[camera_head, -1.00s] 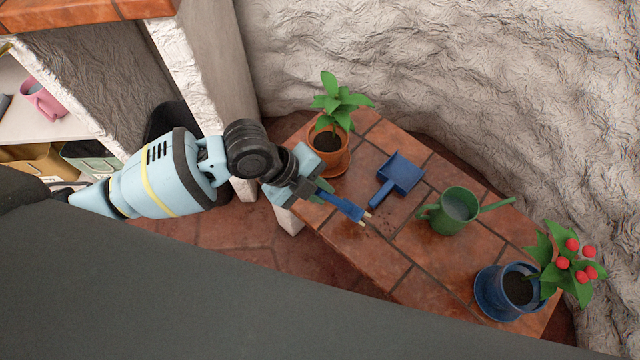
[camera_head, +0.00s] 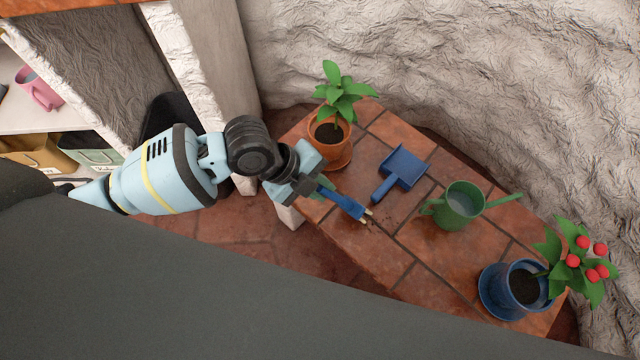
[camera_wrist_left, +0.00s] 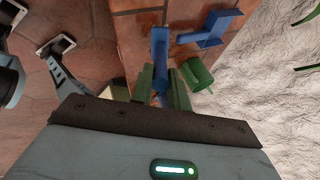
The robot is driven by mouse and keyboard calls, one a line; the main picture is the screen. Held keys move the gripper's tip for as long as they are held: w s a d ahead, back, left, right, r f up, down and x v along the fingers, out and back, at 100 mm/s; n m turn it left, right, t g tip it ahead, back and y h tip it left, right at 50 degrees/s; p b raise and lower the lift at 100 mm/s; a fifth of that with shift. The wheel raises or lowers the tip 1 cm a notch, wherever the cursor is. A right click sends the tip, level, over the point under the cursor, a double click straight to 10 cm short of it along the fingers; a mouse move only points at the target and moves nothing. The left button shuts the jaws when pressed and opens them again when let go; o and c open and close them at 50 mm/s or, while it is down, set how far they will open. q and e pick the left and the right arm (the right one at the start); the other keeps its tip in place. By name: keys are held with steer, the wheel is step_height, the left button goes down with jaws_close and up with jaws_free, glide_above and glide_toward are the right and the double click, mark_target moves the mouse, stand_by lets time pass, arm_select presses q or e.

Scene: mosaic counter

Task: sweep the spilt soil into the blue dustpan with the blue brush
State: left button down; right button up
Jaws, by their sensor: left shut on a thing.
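My left gripper (camera_head: 312,187) is shut on the handle of the blue brush (camera_head: 347,204), at the near left edge of the tiled counter. The brush points down and right, its pale bristles low over the counter; I cannot tell whether they touch it. In the left wrist view the brush (camera_wrist_left: 160,48) extends up from between the green fingers. A few dark specks of spilt soil (camera_head: 374,223) show by the bristles. The blue dustpan (camera_head: 403,167) lies beyond the brush, its handle toward the near left. It also shows in the left wrist view (camera_wrist_left: 222,27). My right gripper is not in view.
An orange potted plant (camera_head: 328,133) stands on its saucer at the counter's left end. A green watering can (camera_head: 460,205) stands right of the dustpan. A blue pot (camera_head: 522,286) with a red-fruited plant is at the right end. A rough white wall (camera_head: 440,60) lies behind.

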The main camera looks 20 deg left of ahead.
arm_select(q)
steer(key=d, duration=0.1)
steer(key=s+d+p, duration=0.1)
steer(key=d+p, duration=0.1)
steer(key=shift+s+d+r, duration=0.1)
steer(key=shift+s, duration=0.2)
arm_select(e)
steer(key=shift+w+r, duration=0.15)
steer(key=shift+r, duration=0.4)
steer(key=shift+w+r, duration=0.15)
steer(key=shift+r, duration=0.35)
arm_select(q)
steer(key=shift+d, duration=0.1)
steer(key=shift+s+d+p, duration=0.4)
steer(key=shift+d+p, duration=0.05)
steer(key=shift+d, duration=0.3)
steer(key=shift+s+d+p, duration=0.4)
steer(key=shift+d+p, duration=0.05)
steer(key=shift+d, duration=0.25)
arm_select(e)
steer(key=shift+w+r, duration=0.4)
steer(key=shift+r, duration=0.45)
